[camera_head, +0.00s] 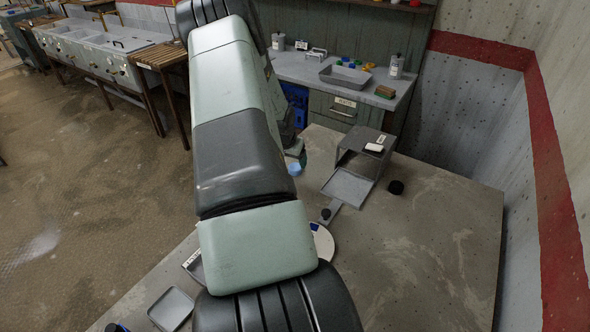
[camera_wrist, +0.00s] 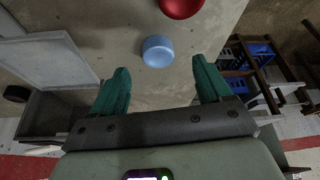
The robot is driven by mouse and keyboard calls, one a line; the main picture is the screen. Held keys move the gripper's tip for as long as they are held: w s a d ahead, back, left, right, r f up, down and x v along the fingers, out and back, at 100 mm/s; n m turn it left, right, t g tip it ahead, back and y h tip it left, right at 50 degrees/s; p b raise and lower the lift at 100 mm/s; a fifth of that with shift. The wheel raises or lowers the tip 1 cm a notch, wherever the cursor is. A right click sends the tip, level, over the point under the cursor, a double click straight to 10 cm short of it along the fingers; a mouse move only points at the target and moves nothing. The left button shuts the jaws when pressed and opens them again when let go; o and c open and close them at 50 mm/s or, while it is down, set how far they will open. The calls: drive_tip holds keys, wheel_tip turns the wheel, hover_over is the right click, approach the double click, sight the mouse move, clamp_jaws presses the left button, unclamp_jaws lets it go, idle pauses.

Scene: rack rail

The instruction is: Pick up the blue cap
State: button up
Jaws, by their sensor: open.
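A light blue round cap (camera_wrist: 157,51) lies on the grey table top in the wrist view, just ahead of my gripper and roughly centred between its fingers. My gripper (camera_wrist: 160,68) has its two green fingers spread wide, with nothing held. I cannot tell how high the fingertips are above the table. In the head view the blue cap (camera_head: 295,169) shows beside my arm, near the table's left edge. My arm hides most of the gripper there.
A red round object (camera_wrist: 181,8) lies just beyond the cap. A grey open-fronted box (camera_head: 362,150) with a flat tray (camera_head: 348,188) stands to the right. A black round piece (camera_head: 396,187) lies beside it. The table's right part is mostly clear.

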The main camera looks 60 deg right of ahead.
sight(295, 167)
drive_tip(key=shift+x, duration=2.65)
drive_tip(key=shift+s+d+r, duration=0.1)
drive_tip(key=shift+s, duration=0.05)
drive_tip(key=c, duration=0.9)
